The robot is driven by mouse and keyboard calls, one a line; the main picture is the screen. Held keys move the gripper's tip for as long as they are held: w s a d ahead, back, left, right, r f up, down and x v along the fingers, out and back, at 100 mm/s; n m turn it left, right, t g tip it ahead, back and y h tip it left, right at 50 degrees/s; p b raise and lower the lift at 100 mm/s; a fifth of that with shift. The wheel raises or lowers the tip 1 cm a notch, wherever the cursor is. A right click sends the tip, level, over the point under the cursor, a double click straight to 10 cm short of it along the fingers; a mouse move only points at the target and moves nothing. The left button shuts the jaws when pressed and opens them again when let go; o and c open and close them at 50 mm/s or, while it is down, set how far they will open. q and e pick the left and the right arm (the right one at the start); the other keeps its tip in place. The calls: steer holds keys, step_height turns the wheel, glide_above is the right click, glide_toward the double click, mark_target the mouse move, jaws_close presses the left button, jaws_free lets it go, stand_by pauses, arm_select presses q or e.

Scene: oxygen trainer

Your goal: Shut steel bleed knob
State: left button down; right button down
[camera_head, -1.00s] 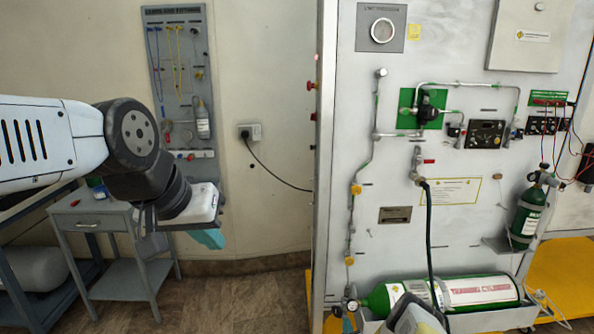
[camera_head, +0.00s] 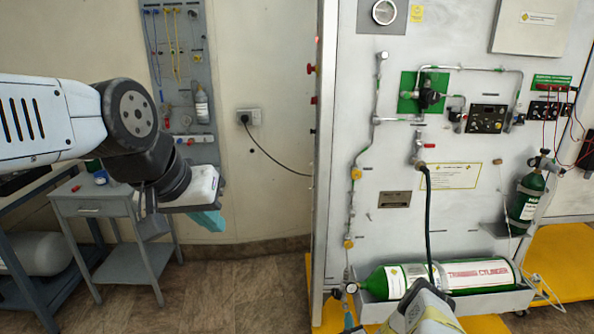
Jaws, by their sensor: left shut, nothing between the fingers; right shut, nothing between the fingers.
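The trainer panel (camera_head: 460,220) fills the right half. A steel pipe (camera_head: 377,100) runs down it, with a small steel fitting (camera_head: 381,56) at its top end and yellow fittings (camera_head: 356,173) lower down. I cannot tell for sure which small part is the steel bleed knob. My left gripper (camera_head: 208,221) is shut and empty, in the air left of the panel and well apart from it. My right gripper (camera_head: 425,309) shows partly at the bottom edge, in front of the green cylinder (camera_head: 391,281); it is shut and empty, and its fingertips are not clear.
A small gauge (camera_head: 352,288) sits at the cylinder's left end. A black hose (camera_head: 427,215) hangs in front of the panel. Floor (camera_head: 220,290) between table and panel is clear.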

mark_target(346, 307)
steer(key=shift+n, duration=0.3)
steer(key=shift+w+f+n+y, duration=0.1)
steer(key=shift+w+n+y, duration=0.25)
steer(key=shift+w+n, duration=1.25)
steer(key=shift+w+f+n+y, duration=0.1)
steer(key=shift+w+n+y, duration=0.3)
steer(key=shift+n, duration=2.25)
steer(key=shift+w+f+n+y, duration=0.1)
steer(key=shift+w+n+y, duration=0.15)
steer(key=shift+w+n, duration=1.35)
steer(key=shift+s+n, duration=0.55)
steer(key=shift+f, duration=0.2)
